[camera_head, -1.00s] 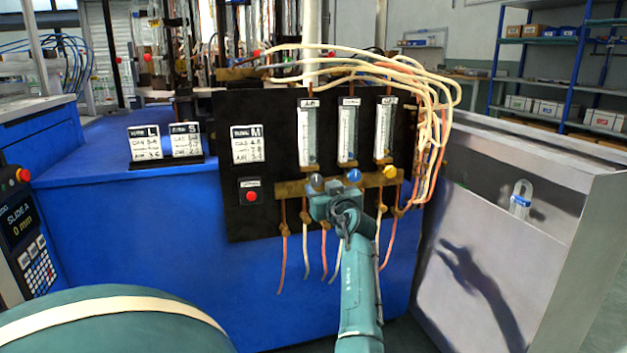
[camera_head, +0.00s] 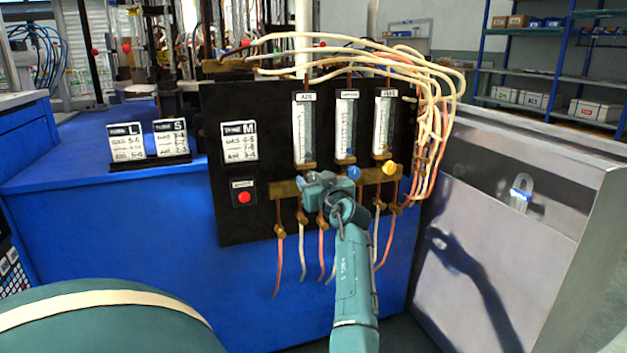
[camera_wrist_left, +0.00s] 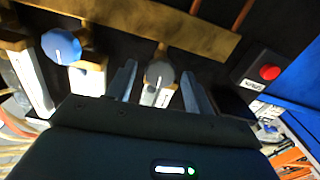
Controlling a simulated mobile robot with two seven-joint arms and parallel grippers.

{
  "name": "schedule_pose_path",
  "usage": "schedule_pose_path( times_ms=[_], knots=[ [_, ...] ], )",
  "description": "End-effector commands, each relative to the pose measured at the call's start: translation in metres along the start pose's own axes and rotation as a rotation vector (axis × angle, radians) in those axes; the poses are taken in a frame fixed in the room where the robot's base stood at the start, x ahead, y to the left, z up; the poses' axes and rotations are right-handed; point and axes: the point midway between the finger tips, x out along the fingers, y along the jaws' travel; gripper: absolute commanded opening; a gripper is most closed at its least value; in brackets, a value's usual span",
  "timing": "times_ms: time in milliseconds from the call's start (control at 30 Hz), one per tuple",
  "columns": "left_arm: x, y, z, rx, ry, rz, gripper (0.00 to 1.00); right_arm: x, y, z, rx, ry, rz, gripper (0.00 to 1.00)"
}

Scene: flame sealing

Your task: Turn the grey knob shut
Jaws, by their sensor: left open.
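The grey knob (camera_wrist_left: 160,73) sits on the brass bar under the left flow tube, with a pale line on its face. My left gripper (camera_wrist_left: 158,80) is open, with one finger on each side of the knob; I cannot tell whether they touch it. In the head view my left gripper (camera_head: 319,187) is in front of the left end of the brass bar (camera_head: 283,189) and mostly hides the knob. My right gripper is not in view.
A blue knob (camera_head: 354,173) and a yellow knob (camera_head: 389,168) sit to the right on the same bar. A red button (camera_head: 244,197) is to the left on the black panel (camera_head: 222,110). Pale hoses (camera_head: 400,65) loop over the panel's right side.

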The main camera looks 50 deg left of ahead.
Motion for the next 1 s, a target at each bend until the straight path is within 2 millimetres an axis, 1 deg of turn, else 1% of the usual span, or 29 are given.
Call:
schedule_pose_path(
  times_ms=[167, 200, 700, 800, 1000],
  knots=[
    [-0.0001, 0.0002, 0.0, 0.0, 0.0, 0.0, 0.52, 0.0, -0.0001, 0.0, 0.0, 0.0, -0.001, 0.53],
    [-0.0001, 0.0002, 0.0, 0.0, 0.0, 0.0, 0.51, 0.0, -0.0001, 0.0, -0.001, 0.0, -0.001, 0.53],
    [0.0, 0.0001, -0.0001, 0.0, 0.0, 0.0, 0.1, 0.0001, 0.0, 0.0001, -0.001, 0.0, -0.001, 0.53],
    [0.0002, 0.0, -0.0001, 0.011, 0.001, 0.0, 0.1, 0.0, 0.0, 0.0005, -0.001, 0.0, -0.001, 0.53],
    [0.0003, 0.0003, -0.0004, 0.089, 0.001, 0.0, 0.1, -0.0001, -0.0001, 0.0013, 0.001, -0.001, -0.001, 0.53]
  ],
)
